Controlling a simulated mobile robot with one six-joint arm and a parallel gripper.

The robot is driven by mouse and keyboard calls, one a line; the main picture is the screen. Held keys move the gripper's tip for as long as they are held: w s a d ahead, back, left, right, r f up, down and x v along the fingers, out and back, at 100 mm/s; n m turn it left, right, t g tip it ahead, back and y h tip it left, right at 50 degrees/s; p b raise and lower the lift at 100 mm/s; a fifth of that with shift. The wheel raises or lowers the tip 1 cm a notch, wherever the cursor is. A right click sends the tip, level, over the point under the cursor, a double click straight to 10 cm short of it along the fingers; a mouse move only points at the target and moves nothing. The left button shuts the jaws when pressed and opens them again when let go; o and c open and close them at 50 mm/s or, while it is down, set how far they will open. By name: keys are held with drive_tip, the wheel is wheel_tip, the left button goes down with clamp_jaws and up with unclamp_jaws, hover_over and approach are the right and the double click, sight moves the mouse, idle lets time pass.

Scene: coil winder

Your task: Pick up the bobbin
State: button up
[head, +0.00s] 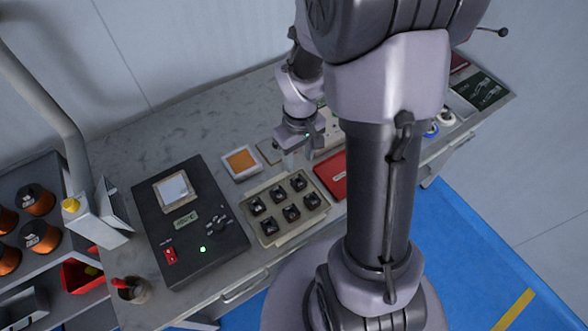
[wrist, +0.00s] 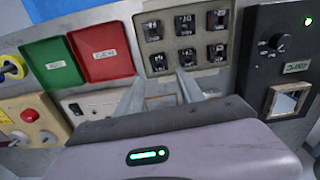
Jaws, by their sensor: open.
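A beige tray (head: 249,222) on the bench holds several small black pieces in two rows, which look like bobbins; one is the front middle bobbin (head: 291,213). In the wrist view the tray (wrist: 145,58) is at the top middle, with the same bobbins, such as the corner bobbin (wrist: 152,31). My gripper (head: 296,160) is over the bench just behind the tray, apart from the bobbins. In the wrist view my gripper (wrist: 160,80) has its two fingers spread, with nothing between them. I cannot tell which bobbin is meant.
A black control box (head: 187,245) with a green light stands left of the tray. A red tray (head: 333,177) lies to its right, and a dish with an orange pad (head: 241,161) behind it. Copper spools (head: 40,236) sit on a rack at far left. The bench's back left is clear.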

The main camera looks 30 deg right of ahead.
sight(299, 183)
drive_tip(key=f+b, duration=0.1)
drive_tip(key=f, duration=0.3)
drive_tip(key=f+b, duration=0.2)
drive_tip(key=f, duration=0.2)
drive_tip(key=f+b, duration=0.2)
drive_tip(key=f, duration=0.2)
drive_tip(key=shift+w+d+f, duration=0.15)
drive_tip(key=shift+w+f, duration=0.05)
drive_tip(key=shift+w, duration=0.05)
drive_tip(key=shift+r, duration=0.15)
clamp_jaws()
